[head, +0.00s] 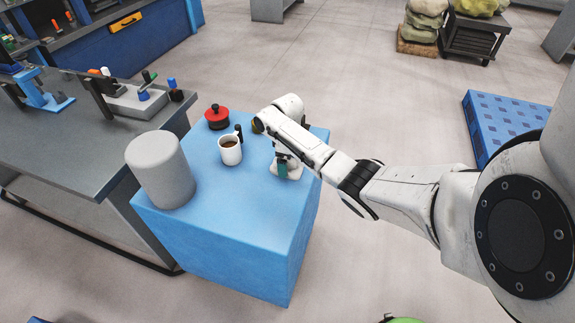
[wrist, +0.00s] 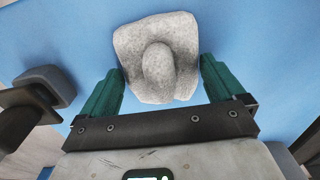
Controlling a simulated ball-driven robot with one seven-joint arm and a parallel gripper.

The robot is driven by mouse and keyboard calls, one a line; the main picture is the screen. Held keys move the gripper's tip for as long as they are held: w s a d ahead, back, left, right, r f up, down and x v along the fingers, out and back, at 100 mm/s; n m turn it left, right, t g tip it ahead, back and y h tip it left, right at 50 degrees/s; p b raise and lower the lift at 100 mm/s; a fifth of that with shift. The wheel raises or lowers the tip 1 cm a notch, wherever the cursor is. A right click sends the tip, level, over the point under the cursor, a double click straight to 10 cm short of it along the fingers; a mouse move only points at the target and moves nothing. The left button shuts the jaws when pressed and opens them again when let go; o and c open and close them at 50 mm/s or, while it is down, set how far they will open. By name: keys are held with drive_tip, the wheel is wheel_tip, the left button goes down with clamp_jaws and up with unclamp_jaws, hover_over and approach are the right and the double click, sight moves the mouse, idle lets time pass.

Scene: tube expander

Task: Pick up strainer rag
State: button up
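In the wrist view, the strainer rag appears to be the pale grey, speckled, lumpy piece (wrist: 157,60) with a raised rounded middle, lying over the blue surface. My gripper (wrist: 161,66) has its two green fingers spread apart, one on each side of the rag's near part. The fingertips sit close to its edges; I cannot tell whether they touch it. In the head view, my gripper (head: 284,171) is low over the right part of the blue table (head: 232,240), and my arm and gripper hide most of the rag.
A grey workbench (head: 60,140) adjoins at left. A blue pallet (head: 500,125) lies at right. The table's front is clear.

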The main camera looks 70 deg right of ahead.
drive_tip(key=c, duration=0.6)
drive_tip(key=shift+r, duration=0.15)
drive_tip(key=shift+r, duration=0.25)
wheel_tip(320, 180, up, 2)
drive_tip(key=shift+w+r, duration=0.1)
drive_tip(key=shift+r, duration=0.1)
drive_tip(key=s+a+r+p, duration=0.6)
drive_tip(key=s+a+r, duration=0.2)
drive_tip(key=s+r, duration=0.2)
drive_tip(key=shift+s+a, duration=0.25)
drive_tip(key=shift+s, duration=0.4)
